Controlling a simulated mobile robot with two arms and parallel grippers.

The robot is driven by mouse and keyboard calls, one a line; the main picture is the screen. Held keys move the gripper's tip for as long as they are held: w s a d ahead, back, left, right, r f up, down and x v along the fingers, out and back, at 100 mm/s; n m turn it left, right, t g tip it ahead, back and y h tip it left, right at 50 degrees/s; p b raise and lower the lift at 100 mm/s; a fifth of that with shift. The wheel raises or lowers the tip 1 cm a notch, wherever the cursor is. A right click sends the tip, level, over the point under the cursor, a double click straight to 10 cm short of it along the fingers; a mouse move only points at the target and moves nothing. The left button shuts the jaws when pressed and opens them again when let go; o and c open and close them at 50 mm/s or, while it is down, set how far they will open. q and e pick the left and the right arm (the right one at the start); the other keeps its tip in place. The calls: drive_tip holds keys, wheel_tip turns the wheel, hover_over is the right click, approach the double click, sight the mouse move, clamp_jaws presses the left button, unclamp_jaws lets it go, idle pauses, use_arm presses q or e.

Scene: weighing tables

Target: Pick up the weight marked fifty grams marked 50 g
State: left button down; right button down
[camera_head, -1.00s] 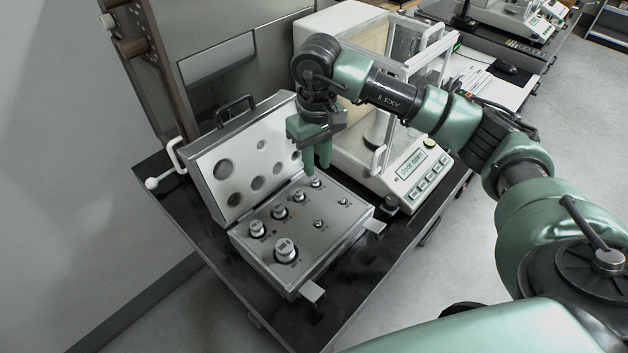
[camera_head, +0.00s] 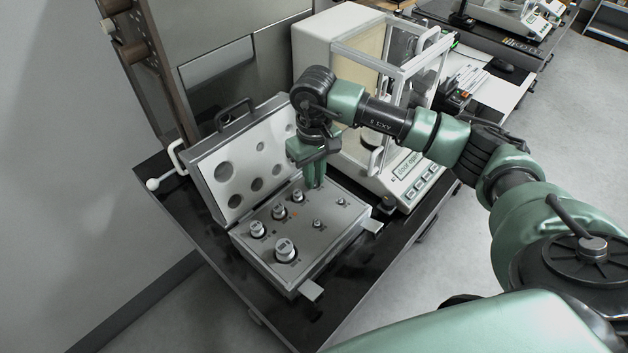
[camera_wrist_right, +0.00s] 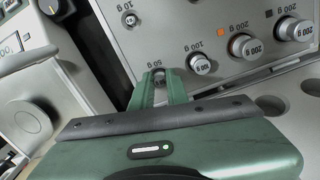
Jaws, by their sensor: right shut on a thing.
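My right gripper (camera_head: 315,184) is over the back of the open weight case (camera_head: 345,228). In the right wrist view its fingers (camera_wrist_right: 160,86) are closed on the small metal 50 g weight (camera_wrist_right: 158,74), beside the printed 50 g label. The fingers hide most of that weight, and in the head view they hide it entirely. I cannot tell whether it is clear of its hole. The 100 g weight (camera_wrist_right: 199,64) stands next to it, apart from the fingers. My left gripper is not in view.
Larger weights stand in the case, among them the biggest one (camera_head: 285,250) at the front. Two small weights (camera_head: 317,224) (camera_head: 340,202) sit to the right. The case lid (camera_head: 240,170) stands open behind. A glass-sided balance (camera_head: 410,165) is close to the right of my gripper.

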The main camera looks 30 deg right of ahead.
drive_tip(key=shift+r, duration=0.1)
wheel_tip(320, 180, up, 20)
drive_tip(key=b, duration=0.2)
